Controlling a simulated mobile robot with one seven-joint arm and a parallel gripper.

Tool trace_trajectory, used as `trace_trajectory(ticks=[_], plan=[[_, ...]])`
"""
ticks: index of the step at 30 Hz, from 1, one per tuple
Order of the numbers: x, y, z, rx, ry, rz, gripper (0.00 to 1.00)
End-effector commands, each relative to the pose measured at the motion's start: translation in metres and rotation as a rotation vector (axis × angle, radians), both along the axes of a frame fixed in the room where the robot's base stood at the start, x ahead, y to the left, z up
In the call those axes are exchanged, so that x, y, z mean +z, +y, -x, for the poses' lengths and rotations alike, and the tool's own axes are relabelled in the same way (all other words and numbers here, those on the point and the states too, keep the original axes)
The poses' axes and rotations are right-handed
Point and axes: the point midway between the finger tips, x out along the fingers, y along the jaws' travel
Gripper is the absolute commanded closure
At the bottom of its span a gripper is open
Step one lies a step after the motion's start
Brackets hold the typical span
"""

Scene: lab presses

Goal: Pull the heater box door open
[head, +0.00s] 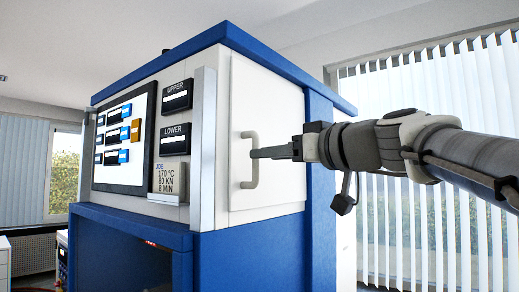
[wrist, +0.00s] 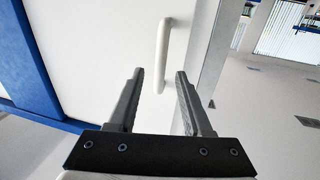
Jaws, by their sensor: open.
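The heater box door (head: 280,125) is a flat white panel on the right side of the blue and white press. It looks shut, lying flush with its frame. Its pale, upright bar handle (head: 243,172) is near the door's left edge. My gripper (head: 256,153) reaches in from the right, its fingertips at the handle's mid-height. In the wrist view the gripper (wrist: 160,75) is open, with the handle (wrist: 163,45) seen between the two dark fingertips. No grip on the handle shows, and I cannot tell whether the fingertips touch it. The door (wrist: 100,45) fills the left of that view.
A grey metal upright (head: 203,140) stands just left of the door. The control panel (head: 122,140) and a job label (head: 166,178) are on the press front. Blue frame posts (head: 320,190) border the door on the right. Window blinds (head: 440,230) are behind my arm.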

Motion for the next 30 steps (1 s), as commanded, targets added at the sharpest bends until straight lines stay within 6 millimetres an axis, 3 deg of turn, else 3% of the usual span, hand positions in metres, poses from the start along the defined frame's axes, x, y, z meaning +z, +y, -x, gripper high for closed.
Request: trace_trajectory(ticks=[6,17,26,30], plan=[[0.001,0.018,-0.02,0.002,-0.001,0.001,0.5],[0.0,0.022,-0.024,0.001,0.0,0.0,0.5],[0.0,0.021,-0.024,0.001,0.0,0.0,1.0],[0.0,0.021,-0.024,0.001,0.0,0.0,1.0]])
